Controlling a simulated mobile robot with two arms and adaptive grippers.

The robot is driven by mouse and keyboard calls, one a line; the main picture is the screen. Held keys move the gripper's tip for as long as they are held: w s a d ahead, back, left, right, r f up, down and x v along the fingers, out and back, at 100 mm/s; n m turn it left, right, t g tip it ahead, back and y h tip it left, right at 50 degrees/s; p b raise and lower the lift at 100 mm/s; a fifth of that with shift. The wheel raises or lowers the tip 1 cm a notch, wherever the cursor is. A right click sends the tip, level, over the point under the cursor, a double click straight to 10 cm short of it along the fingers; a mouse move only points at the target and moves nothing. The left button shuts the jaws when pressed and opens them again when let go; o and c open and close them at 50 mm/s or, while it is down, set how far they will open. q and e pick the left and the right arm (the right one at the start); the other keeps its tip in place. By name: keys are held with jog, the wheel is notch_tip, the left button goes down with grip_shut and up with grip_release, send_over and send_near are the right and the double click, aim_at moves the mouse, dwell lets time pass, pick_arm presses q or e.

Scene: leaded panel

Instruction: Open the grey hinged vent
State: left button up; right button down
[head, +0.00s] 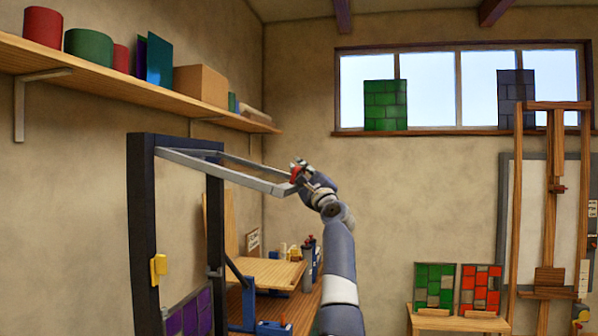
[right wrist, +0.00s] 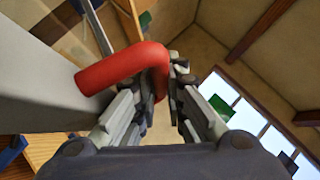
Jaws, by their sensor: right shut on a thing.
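The grey hinged vent (head: 220,174) is a grey frame at the top of a dark standing frame (head: 142,220). In the head view it stands out from the dark frame toward the right, nearly level, so it is open at a wide angle. A red handle (head: 295,174) sits at its outer end. My right gripper (head: 300,168) is shut on this handle. In the right wrist view the bent red handle (right wrist: 115,68) passes between the fingers of the right gripper (right wrist: 165,85). My left gripper is in neither view.
A yellow fitting (head: 158,268) is on the dark frame's left post, above purple panes (head: 188,316). A wooden bench (head: 265,272) with tools stands behind. A loaded shelf (head: 120,86) runs along the left wall. An easel (head: 548,200) stands right.

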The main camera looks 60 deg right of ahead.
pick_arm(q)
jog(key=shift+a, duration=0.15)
pick_arm(e)
jog(key=shift+s+r, duration=0.15)
jog(key=shift+r, duration=0.05)
jog(key=c, duration=1.7)
grip_release()
jog(key=shift+o, duration=0.2)
jog(key=shift+f, duration=0.15)
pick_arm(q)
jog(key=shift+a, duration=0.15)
pick_arm(e)
jog(key=shift+f, duration=0.1)
jog(key=shift+s+a+f, duration=0.35)
jog(key=shift+a, duration=0.05)
jog(key=v, duration=1)
jog(key=shift+s, duration=0.3)
